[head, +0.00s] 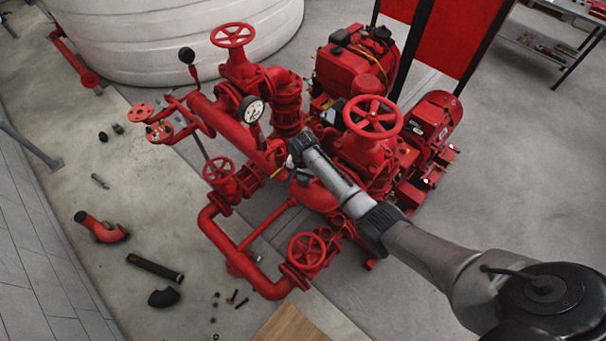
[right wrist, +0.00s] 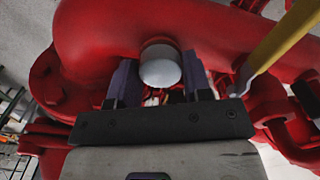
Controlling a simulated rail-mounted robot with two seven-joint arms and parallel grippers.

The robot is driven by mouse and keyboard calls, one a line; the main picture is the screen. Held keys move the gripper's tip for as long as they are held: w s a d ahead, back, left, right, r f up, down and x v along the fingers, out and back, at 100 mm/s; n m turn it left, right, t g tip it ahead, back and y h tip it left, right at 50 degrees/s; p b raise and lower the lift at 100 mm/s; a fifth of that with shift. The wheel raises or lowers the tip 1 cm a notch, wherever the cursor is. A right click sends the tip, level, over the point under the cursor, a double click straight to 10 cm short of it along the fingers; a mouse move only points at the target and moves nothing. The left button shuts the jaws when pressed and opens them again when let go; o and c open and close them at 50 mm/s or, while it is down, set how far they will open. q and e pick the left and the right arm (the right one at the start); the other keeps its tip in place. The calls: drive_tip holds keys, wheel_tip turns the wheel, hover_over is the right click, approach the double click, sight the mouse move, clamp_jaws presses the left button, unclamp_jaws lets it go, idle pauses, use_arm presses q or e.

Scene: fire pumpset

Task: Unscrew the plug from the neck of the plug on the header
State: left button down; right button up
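The plug (right wrist: 160,68) is a pale grey, rounded cap on a short neck that stands out of the red header pipe. In the right wrist view the two dark fingers of my right gripper (right wrist: 160,82) stand on either side of the plug. They look very close to its sides; I cannot tell whether they press on it. In the head view my right gripper (head: 296,150) is at the header (head: 228,125), just right of the pressure gauge, and the plug is hidden there. My left gripper is not in view.
A white-faced pressure gauge (head: 251,110) and a large red handwheel (head: 372,117) flank my right gripper. A yellow bar (right wrist: 285,42) is close by on the right in the wrist view. Loose pipe pieces (head: 155,268) lie on the floor at left.

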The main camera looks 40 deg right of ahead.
drive_tip(key=c, duration=0.6)
drive_tip(key=shift+o, duration=0.2)
drive_tip(key=n, duration=0.4)
drive_tip(key=shift+n, duration=0.3)
drive_tip(key=shift+n, duration=2.3)
drive_tip(key=n, duration=0.3)
drive_tip(key=shift+n, duration=0.8)
